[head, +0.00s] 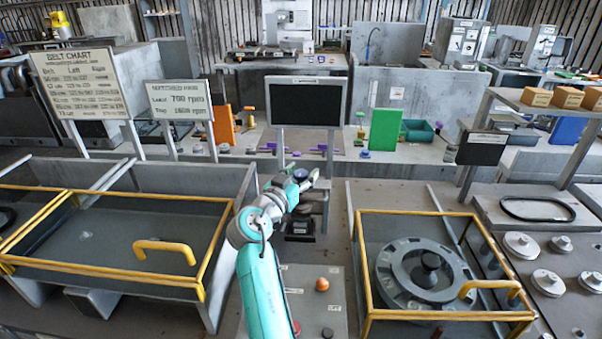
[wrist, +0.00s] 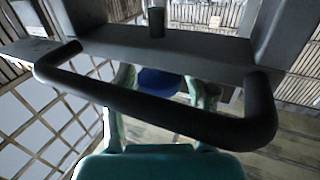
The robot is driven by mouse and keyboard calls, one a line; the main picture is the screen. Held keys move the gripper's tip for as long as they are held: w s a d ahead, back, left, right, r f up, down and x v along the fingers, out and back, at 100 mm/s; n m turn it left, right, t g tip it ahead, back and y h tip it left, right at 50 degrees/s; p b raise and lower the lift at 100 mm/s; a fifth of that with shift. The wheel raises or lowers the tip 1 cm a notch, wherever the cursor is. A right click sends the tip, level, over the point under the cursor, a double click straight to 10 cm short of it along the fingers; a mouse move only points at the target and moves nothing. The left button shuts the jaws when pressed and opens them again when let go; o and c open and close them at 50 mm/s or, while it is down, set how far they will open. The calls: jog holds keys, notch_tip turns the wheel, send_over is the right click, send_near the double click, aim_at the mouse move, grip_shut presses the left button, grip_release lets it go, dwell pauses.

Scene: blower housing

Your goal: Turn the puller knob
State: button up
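A blue round knob (head: 300,174) shows at the end of my arm, on a grey stand below a dark screen. In the wrist view, the blue knob (wrist: 160,82) sits between the two fingers of my gripper (wrist: 165,92). My gripper (head: 303,180) has its fingers apart, one on each side of the knob. Whether either finger touches it, I cannot tell. A thick black handle bar (wrist: 160,105) crosses the wrist view close to the camera and hides part of the fingers and the knob's lower side.
A dark screen (head: 306,102) stands behind my gripper. A yellow-framed bay (head: 205,240) lies left, and another yellow-framed bay (head: 362,270) with a round grey housing (head: 400,268) lies right. A panel with an orange button (head: 322,284) is beside my arm.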

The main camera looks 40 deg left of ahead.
aim_at(298, 178)
jog(key=shift+s+r, duration=0.1)
jog(key=s, duration=0.5)
jog(key=s+d, duration=0.1)
jog(key=s, duration=0.1)
jog(key=shift+s, duration=0.15)
jog(key=shift+d, duration=0.1)
dwell(0.4)
